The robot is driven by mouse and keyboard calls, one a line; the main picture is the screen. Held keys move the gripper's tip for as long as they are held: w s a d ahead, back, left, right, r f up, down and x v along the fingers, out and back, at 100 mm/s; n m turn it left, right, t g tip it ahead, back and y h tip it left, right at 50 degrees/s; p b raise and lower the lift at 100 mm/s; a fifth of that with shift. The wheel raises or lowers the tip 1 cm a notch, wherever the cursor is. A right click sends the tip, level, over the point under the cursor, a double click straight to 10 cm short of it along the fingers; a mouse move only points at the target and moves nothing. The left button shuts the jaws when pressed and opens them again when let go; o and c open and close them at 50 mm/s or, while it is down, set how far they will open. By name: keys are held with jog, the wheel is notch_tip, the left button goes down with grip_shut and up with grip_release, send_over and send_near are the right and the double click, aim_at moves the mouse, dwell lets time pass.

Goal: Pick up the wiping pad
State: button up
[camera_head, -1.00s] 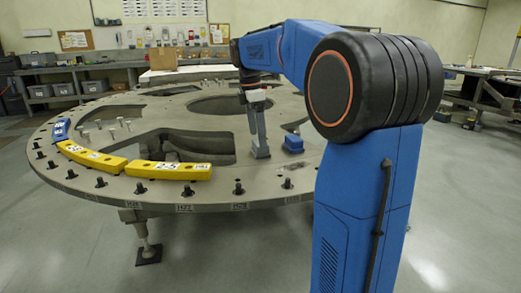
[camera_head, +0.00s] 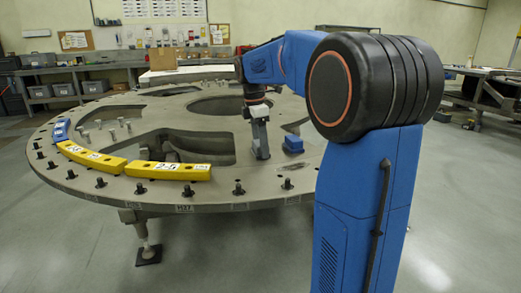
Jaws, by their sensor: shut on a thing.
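My gripper (camera_head: 257,109) points down at the middle right of the plate, in front of the large central hole. It is shut on a grey upright block (camera_head: 260,138), whose lower end is at or just above the plate surface. The picture is too small to tell a gap there, or whether this block is the wiping pad. A small blue block (camera_head: 293,143) sits on the plate just right of it, apart from my gripper. The fingertips are too small to make out.
The round grey turret plate (camera_head: 215,196) has large cutouts. Yellow curved segments (camera_head: 168,170) and a blue one (camera_head: 61,130) lie along its left rim, among black bolts (camera_head: 104,183). Several upright pins (camera_head: 112,130) stand at the left. Grey bins (camera_head: 40,91) are behind.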

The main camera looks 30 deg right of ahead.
jog(key=shift+r, duration=0.1)
notch_tip(320, 180, up, 10)
jog(key=shift+f, duration=0.1)
dwell(0.4)
